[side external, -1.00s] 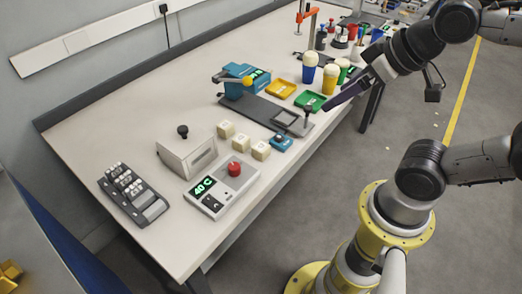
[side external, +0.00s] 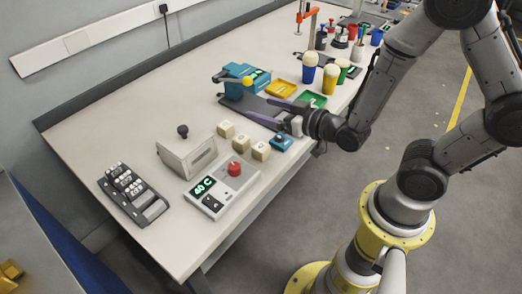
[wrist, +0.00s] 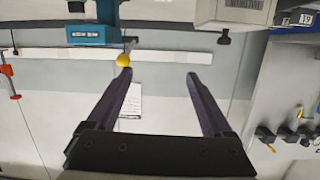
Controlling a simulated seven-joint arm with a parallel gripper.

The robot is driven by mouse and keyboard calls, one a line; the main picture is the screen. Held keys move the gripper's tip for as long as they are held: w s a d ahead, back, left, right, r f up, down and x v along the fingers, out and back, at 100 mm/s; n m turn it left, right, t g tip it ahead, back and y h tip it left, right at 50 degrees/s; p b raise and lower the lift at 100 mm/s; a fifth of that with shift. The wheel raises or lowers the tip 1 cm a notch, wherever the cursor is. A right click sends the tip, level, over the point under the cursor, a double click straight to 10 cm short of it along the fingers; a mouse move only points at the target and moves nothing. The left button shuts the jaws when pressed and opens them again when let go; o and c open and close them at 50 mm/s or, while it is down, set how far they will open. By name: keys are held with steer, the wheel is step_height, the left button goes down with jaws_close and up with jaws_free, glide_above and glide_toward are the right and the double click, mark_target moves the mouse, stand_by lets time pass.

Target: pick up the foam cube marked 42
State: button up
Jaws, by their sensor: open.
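Three cream foam cubes stand on the table in the side external view: a left one (side external: 226,129), a middle one (side external: 242,142) and a right one (side external: 261,151). Their markings are too small to read there, so I cannot tell which is 42. My gripper (side external: 258,106) is open and empty, its dark purple fingers pointing left over the dark base of the blue machine, behind and to the right of the cubes. In the wrist view my gripper (wrist: 158,75) shows spread fingers with nothing between them. No cube appears in that view.
The blue machine (side external: 236,88) with a yellow ball (side external: 247,81) stands close to my fingers. A small blue device (side external: 281,143) sits beside the right cube. A panel with a red button (side external: 234,169) and a grey box (side external: 186,156) stand in front. Cups stand farther back.

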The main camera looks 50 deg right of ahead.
mark_target(266, 149)
steer(key=s+f+g, duration=0.1)
steer(key=f, duration=0.2)
steer(key=s+f+g, duration=0.1)
steer(key=s+f, duration=0.1)
steer(key=f, duration=0.2)
steer(key=s+f, duration=0.2)
steer(key=f, duration=0.2)
steer(key=shift+s+a+n+g, duration=0.15)
steer(key=shift+a+n+g, duration=0.1)
steer(key=shift+n+g, duration=0.15)
steer(key=shift+x, duration=3.6)
steer(key=shift+a+r, duration=0.1)
steer(key=shift+r, duration=0.05)
jaws_close()
